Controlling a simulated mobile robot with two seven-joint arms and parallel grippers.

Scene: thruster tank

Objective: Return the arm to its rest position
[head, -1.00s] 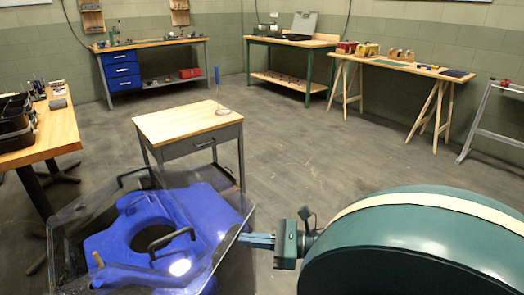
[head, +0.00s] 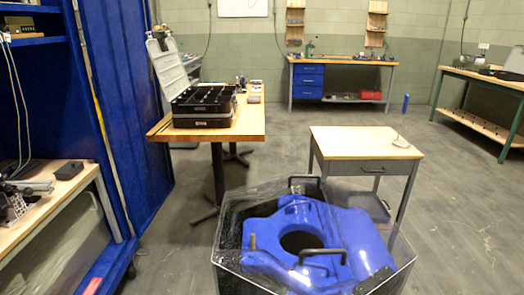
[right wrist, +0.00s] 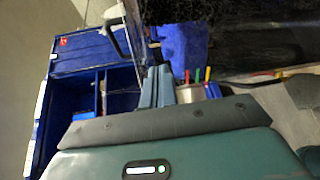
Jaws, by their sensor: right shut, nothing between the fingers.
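My right gripper (right wrist: 157,87) shows in the right wrist view. Its two grey-blue fingers are together and hold nothing. It is beside the clear tank wall, with a dark handle close to the left of the fingers. The rest of my right arm is out of the head view. The clear tank (head: 228,238) stands at the bottom centre of the head view, with a blue thruster body (head: 345,230) inside it. My left gripper is not in view.
A blue open-shelved unit (right wrist: 75,62) is left of my right gripper. Several coloured handles (right wrist: 197,75) stand right of its fingers. A small wooden-topped table (head: 350,143) stands behind the tank. A bench (head: 250,125) with a black toolbox (head: 203,106) is left of it.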

